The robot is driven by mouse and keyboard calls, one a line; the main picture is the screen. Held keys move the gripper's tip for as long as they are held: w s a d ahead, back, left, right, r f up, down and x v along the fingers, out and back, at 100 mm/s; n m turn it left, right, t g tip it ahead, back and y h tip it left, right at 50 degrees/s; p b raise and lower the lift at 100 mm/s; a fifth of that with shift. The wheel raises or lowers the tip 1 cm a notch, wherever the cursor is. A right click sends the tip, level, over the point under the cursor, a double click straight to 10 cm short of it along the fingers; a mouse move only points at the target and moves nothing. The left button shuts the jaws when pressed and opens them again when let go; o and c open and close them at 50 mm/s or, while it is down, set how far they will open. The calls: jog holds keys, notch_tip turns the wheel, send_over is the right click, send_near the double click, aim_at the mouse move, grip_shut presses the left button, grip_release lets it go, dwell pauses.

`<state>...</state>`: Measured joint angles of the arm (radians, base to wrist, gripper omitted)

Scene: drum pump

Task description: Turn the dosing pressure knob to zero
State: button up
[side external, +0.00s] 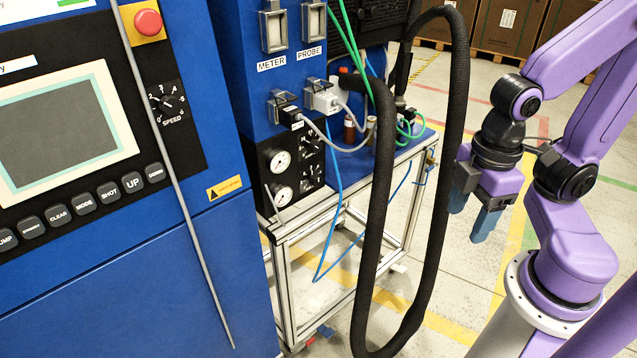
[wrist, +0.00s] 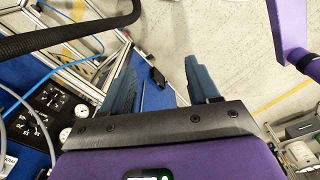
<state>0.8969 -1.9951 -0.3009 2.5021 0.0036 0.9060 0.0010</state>
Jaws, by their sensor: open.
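A black panel (side external: 264,180) on the blue cabinet carries two round white gauges, an upper one (side external: 280,160) and a lower one (side external: 283,195). Beside them sit two small black knobs, an upper knob (side external: 311,144) and a lower knob (side external: 311,178). I cannot read which one is for dosing pressure, nor their settings. In the wrist view the knobs (wrist: 51,96) and gauges (wrist: 82,109) lie at the left, outside my fingers. My gripper (side external: 471,216) is open and empty, pointing down, well right of the panel. Its two blue fingers (wrist: 160,62) stand apart in the wrist view.
A thick black hose (side external: 455,180) loops between my gripper and the panel. Grey cables (side external: 340,150) and thin blue tubes (side external: 330,235) hang near the knobs. A separate SPEED knob (side external: 167,103) is on the left cabinet. An aluminium frame (side external: 345,215) stands below.

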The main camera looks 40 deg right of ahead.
jog(key=w+a+f+m+t+y, duration=0.1)
jog(key=w+a+f+m+y, duration=0.2)
jog(key=w+a+f, duration=0.35)
jog(key=m+t+h, duration=0.3)
jog(key=m+t, duration=0.7)
jog(key=t, duration=0.2)
send_near(318, 182)
jog(key=x, duration=0.9)
jog(key=shift+s, duration=0.1)
jog(key=c, duration=1)
